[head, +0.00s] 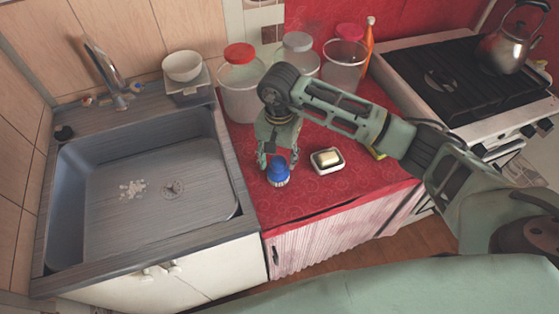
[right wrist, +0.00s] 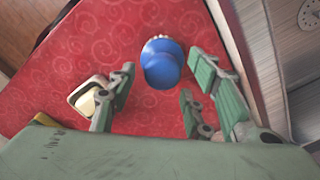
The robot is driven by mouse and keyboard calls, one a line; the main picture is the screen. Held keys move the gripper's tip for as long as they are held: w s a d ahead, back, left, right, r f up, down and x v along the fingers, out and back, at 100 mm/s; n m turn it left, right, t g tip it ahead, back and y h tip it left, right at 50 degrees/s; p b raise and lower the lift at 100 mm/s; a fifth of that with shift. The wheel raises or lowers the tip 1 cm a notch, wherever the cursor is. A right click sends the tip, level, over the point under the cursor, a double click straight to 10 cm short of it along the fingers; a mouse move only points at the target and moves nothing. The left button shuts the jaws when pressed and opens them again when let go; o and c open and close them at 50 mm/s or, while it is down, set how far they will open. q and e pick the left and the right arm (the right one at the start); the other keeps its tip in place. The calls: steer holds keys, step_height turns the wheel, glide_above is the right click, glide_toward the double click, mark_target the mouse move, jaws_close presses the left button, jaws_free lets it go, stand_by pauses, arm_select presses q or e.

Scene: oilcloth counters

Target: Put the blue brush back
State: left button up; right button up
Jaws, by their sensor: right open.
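The blue brush (head: 278,172) stands on the red patterned counter, near its front left part beside the sink. In the head view its light bristles show at the bottom. My right gripper (head: 277,160) is open above and behind the brush, with its fingers pointing down. In the right wrist view the blue brush (right wrist: 161,63) lies just beyond the open fingertips, between their lines, and nothing is held. I cannot tell if a finger touches it. My left gripper is not in view.
A white soap dish (head: 327,161) with soap sits right of the brush. Lidded jars (head: 240,85) line the back of the counter. The sink (head: 150,185) is at the left, the stove (head: 455,75) at the right. The red counter (head: 300,205) is bare in front of the dish.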

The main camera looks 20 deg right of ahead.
step_height(320, 180, up, 10)
steer(key=b, duration=0.2)
